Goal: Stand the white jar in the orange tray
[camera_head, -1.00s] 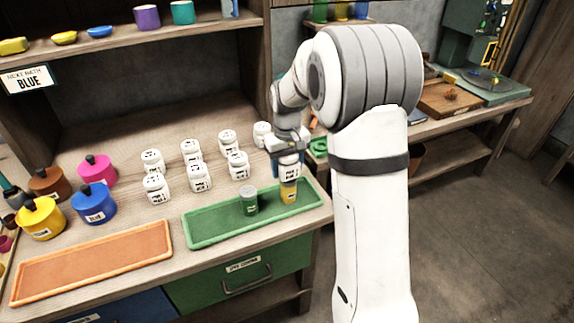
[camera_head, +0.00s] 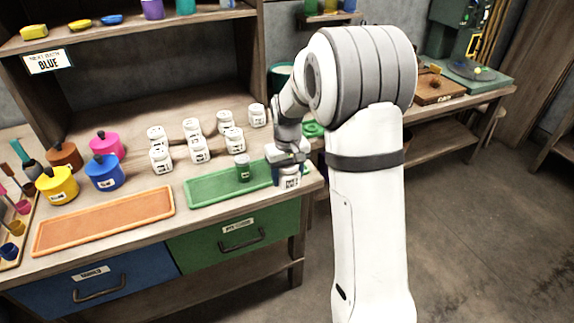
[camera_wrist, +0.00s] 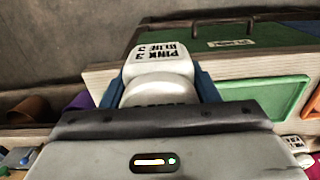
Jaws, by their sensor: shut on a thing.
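My gripper (camera_head: 288,160) is shut on a white jar (camera_head: 290,181) with dark writing on its label. The jar is in front of the right end of the green tray in the head view. In the wrist view the white jar (camera_wrist: 160,68) sits between the blue fingers, its label reading something like "PINK 3 BLUE 3". The orange tray (camera_head: 104,220) lies empty on the bench at the left, well away from my gripper.
Yellow (camera_head: 57,186), blue (camera_head: 104,173), pink and brown lidded pots stand behind the orange tray. A shelf (camera_head: 150,32) overhangs the back of the bench.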

